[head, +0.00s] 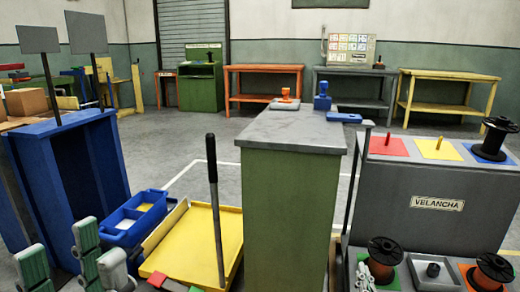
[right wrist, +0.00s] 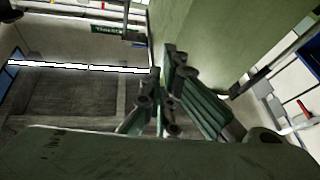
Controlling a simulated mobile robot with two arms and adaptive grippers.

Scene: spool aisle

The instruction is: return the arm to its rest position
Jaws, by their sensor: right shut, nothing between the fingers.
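My left gripper (head: 60,240) shows at the lower left of the head view. Its green-padded fingers stand apart with nothing seen between them, in front of the blue cabinet (head: 88,165). Most of both arms is outside the head view.
A grey VELANCHA stand (head: 437,222) with spools is close at right. A yellow tray (head: 195,243) with an upright black-handled bar (head: 213,185) and a blue bin (head: 136,215) are at left. Open floor (head: 185,135) lies behind, before benches along the wall.

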